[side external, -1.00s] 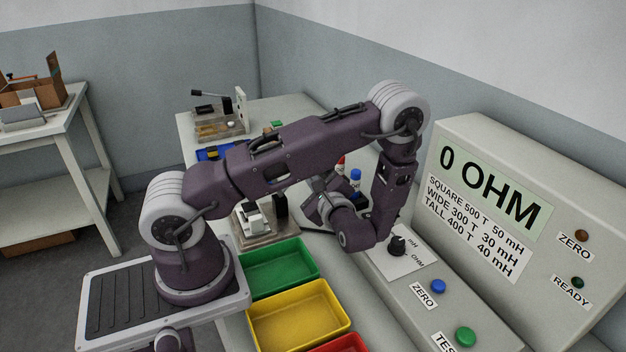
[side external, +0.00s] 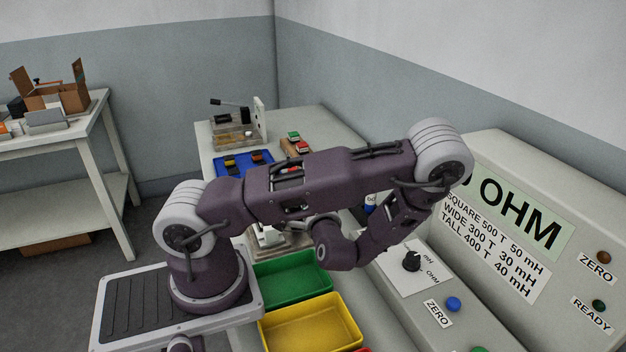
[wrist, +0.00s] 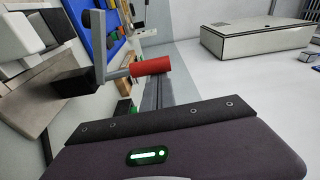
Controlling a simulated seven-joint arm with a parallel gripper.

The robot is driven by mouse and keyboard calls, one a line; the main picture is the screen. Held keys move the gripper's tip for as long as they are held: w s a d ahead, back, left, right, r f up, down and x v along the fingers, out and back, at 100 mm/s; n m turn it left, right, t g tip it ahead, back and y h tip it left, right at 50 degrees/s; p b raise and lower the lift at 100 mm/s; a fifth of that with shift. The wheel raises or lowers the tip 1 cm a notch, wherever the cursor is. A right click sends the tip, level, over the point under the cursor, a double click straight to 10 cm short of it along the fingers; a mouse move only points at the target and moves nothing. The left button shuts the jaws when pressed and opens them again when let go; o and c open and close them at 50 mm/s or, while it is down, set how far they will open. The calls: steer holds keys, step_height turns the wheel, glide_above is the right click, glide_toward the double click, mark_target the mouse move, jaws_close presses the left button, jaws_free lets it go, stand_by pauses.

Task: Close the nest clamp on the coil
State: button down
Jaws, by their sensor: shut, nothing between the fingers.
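The nest (wrist: 60,82) stands at the left of the wrist view, with pale blocks and a black block on its plate. A grey clamp lever with a red grip (wrist: 151,65) rises beside it. In the side view the nest (side external: 266,238) is mostly hidden behind my arm. My gripper (wrist: 152,80) is shut and empty; its grey fingers point up the wrist picture and end just below the red grip. Whether they touch it I cannot tell. In the side view my gripper is hidden behind the wrist. I cannot make out the coil clearly.
A green bin (side external: 290,278) and a yellow bin (side external: 312,325) stand in front of the nest. A blue tray (side external: 238,165) and a fixture (side external: 238,130) lie behind. The meter console (side external: 540,170), with knob (side external: 411,260), is at the right.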

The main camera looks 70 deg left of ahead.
steer(key=s+n, duration=0.3)
steer(key=shift+s+y, duration=0.15)
steer(key=shift+y, duration=0.15)
steer(key=shift+s, duration=0.2)
stand_by(0.4)
steer(key=s+d, duration=0.1)
steer(key=d, duration=0.9)
steer(key=shift+f, duration=0.25)
